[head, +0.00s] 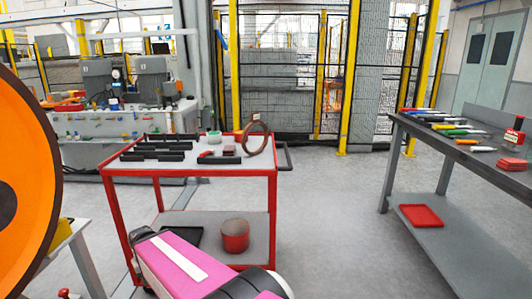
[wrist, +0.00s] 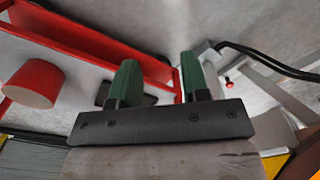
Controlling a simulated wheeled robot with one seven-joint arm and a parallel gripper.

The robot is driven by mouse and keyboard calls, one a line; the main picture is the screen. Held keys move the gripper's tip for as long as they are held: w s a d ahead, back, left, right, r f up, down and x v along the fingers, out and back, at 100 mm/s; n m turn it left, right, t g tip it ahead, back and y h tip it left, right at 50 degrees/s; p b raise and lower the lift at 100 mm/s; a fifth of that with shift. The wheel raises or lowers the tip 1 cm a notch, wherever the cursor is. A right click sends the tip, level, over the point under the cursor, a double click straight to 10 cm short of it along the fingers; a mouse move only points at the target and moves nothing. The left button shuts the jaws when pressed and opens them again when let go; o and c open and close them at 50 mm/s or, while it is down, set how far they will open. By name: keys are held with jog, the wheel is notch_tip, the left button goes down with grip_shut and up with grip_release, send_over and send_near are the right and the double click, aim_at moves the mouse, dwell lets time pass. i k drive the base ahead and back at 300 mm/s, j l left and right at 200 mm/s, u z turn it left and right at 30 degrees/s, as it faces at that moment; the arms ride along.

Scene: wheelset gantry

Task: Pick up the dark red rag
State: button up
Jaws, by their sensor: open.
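No single item is clearly the dark red rag. A small dark red item (head: 229,150) lies on the cart top among the parts, too small to identify. A red folded-looking stack (head: 511,163) lies on the right workbench, and I cannot tell whether it is cloth. My gripper (wrist: 160,78) shows in the wrist view with its two green fingers wide apart and nothing between them. It is beside the red cart, near the lower shelf. In the head view my pink arm covers the cart's lower front and the gripper is hidden.
The red cart (head: 190,171) carries black bars (head: 155,147) and an upright brown ring (head: 257,139). A red bucket (head: 235,236) stands on its lower shelf. The workbench (head: 440,148) holds several tools, with a red tray (head: 421,215) below. The floor between is clear. An orange wheel (head: 25,165) stands left.

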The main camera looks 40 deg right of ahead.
aim_at(228, 151)
jog(key=z, duration=1.25)
